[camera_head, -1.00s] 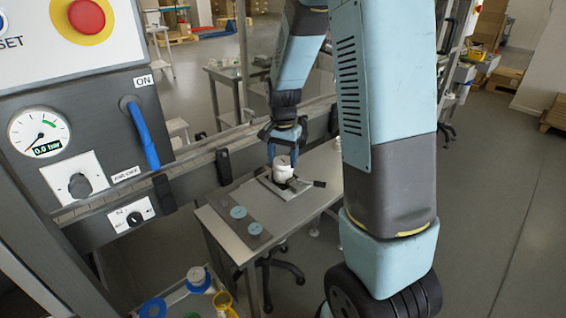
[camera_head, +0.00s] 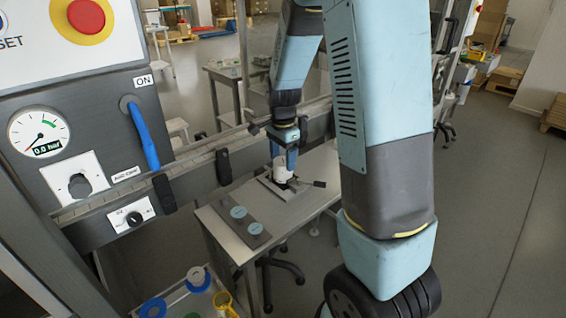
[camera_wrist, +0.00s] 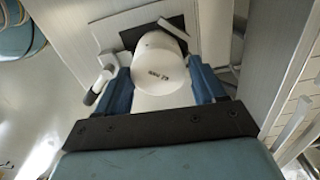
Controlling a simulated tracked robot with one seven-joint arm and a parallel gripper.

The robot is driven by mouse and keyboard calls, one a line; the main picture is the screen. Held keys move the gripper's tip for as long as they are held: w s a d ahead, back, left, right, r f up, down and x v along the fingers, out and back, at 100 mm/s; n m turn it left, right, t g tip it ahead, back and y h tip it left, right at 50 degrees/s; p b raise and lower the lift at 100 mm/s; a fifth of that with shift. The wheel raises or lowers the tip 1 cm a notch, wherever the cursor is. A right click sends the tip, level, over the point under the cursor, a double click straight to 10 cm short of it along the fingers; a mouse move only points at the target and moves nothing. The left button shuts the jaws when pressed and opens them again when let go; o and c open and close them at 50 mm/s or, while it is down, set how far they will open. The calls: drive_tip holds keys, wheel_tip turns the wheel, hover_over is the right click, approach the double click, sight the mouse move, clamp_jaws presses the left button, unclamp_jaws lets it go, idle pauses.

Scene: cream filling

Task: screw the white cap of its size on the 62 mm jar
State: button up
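The white 62 mm jar (camera_head: 281,178) stands upright in a grey fixture on the small bench, with a round white cap on top. My gripper (camera_wrist: 161,80) points down over the jar. Its blue fingers lie along the left and right sides of the cap and appear to touch it. It also shows in the head view (camera_head: 284,155). The seam between cap and jar is hidden.
A dark plate with two blue-topped round pieces (camera_head: 238,212) lies on the bench (camera_head: 220,231), left of the fixture (camera_head: 300,190). The fixture has a dark handle (camera_head: 319,184). A machine panel with a gauge (camera_head: 38,133) stands at left. A tray of coloured parts is lower left.

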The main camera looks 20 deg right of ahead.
drive_tip(key=shift+o, duration=1.3)
drive_tip(key=n, duration=0.4)
drive_tip(key=shift+s, duration=0.1)
drive_tip(key=shift+n, duration=0.9)
drive_tip(key=shift+n, duration=1)
drive_tip(key=n, duration=0.3)
drive_tip(key=shift+n, duration=0.4)
